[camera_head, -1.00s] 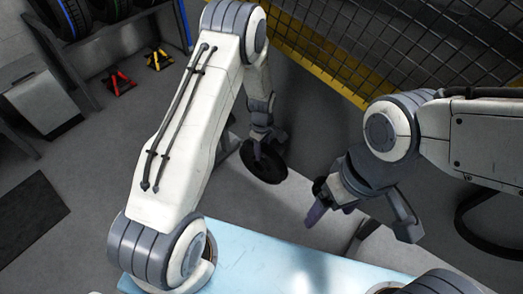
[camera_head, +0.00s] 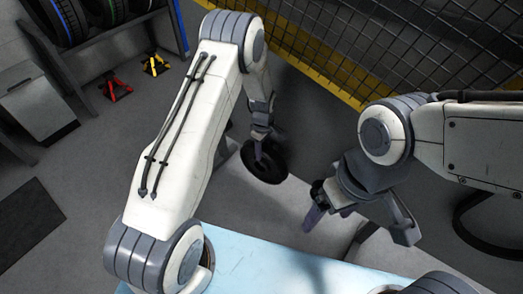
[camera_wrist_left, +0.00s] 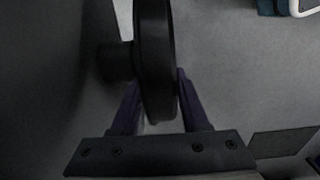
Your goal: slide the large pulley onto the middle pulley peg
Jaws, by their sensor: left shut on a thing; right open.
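The large pulley, a black disc (camera_head: 264,163), hangs from my left gripper (camera_head: 262,137), which is shut on its rim, in the head view. In the left wrist view the pulley (camera_wrist_left: 155,60) stands edge-on between the two purple fingers of my left gripper (camera_wrist_left: 156,100). A short dark cylinder (camera_wrist_left: 115,62) meets the pulley's left face there; I cannot tell whether it is the pulley's hub or a peg. I cannot make out the middle pulley peg in either view. My right gripper (camera_head: 313,216) is open and empty, right of the pulley and apart from it.
A large dark surface (camera_wrist_left: 40,80) fills the left of the wrist view, close to the pulley. A light blue tabletop (camera_head: 270,265) lies in front. A yellow-edged mesh fence (camera_head: 330,70) stands behind. Red (camera_head: 115,88) and yellow (camera_head: 155,63) stands are on the floor, back left.

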